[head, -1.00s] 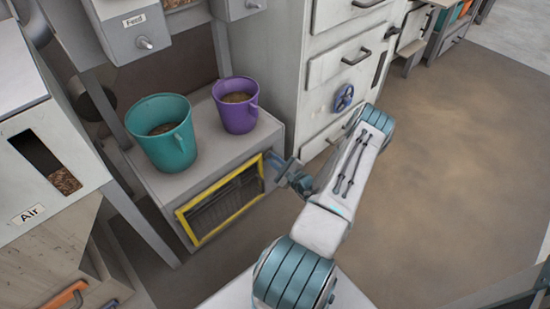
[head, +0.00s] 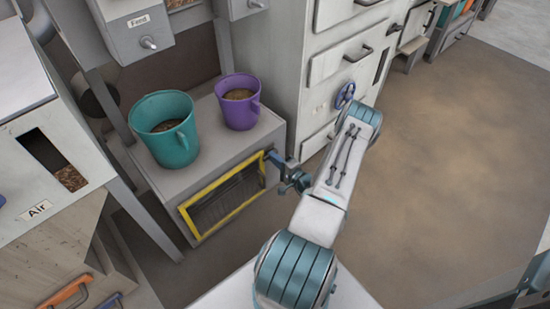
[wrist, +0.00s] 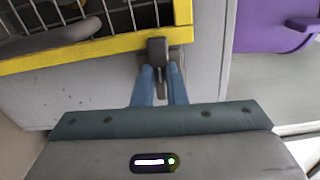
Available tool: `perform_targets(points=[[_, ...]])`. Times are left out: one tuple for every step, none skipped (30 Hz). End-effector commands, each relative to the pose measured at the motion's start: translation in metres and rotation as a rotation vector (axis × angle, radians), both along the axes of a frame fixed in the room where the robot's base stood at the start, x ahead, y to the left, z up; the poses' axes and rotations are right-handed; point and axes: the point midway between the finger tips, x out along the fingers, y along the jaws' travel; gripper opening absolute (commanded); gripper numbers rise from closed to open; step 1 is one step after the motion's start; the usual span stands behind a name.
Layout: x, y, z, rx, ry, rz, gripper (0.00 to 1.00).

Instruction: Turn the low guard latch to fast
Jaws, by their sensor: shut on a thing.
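The low guard (head: 222,232) is a yellow-framed mesh panel on the front of a grey cabinet. Its frame also shows across the top left of the wrist view (wrist: 100,47). The guard latch (wrist: 157,48) is a small dark grey handle at the edge of the yellow frame, on a grey mount. My gripper (wrist: 161,73) has its two blue fingers shut on the latch's lower part, one on each side. In the head view my gripper (head: 274,159) is at the guard's upper right corner, and the latch is too small there to make out its angle.
A teal bucket (head: 172,145) and a purple bucket (head: 240,115) of pellets stand on the cabinet top (head: 215,165), just above the guard. A drawer unit with a blue handwheel (head: 345,95) stands behind my arm. Open floor (head: 440,190) lies to the right.

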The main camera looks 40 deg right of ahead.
Motion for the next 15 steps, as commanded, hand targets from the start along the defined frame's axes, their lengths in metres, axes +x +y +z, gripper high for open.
perform_targets(points=[[-0.0014,-0.0014,-0.0013,-0.017,0.003,-0.004,0.0],[-0.0014,-0.0014,-0.0014,-0.028,0.002,-0.004,0.0],[-0.0014,-0.0015,-0.0016,-0.04,0.001,-0.004,0.0],[-0.0015,-0.0015,-0.0017,-0.048,0.0,-0.004,0.0],[-0.0015,-0.0016,-0.0018,-0.055,0.0,-0.004,0.0],[-0.0015,-0.0016,-0.0019,-0.063,-0.001,-0.004,0.0],[-0.0016,-0.0017,-0.002,-0.068,-0.001,-0.004,0.0],[-0.0016,-0.0017,-0.002,-0.071,-0.001,-0.004,0.0],[-0.0016,-0.0018,-0.002,-0.076,-0.002,-0.004,0.0],[-0.0016,-0.0018,-0.0021,-0.078,-0.002,-0.004,0.0],[-0.0016,-0.0018,-0.0021,-0.08,-0.002,-0.004,0.0],[-0.0016,-0.0018,-0.0021,-0.082,-0.002,-0.004,0.0],[-0.0016,-0.0019,-0.0021,-0.083,-0.002,-0.004,0.0],[-0.0016,-0.0019,-0.0022,-0.083,-0.002,-0.004,0.0],[-0.0016,-0.0019,-0.0022,-0.084,-0.003,-0.004,0.0]])
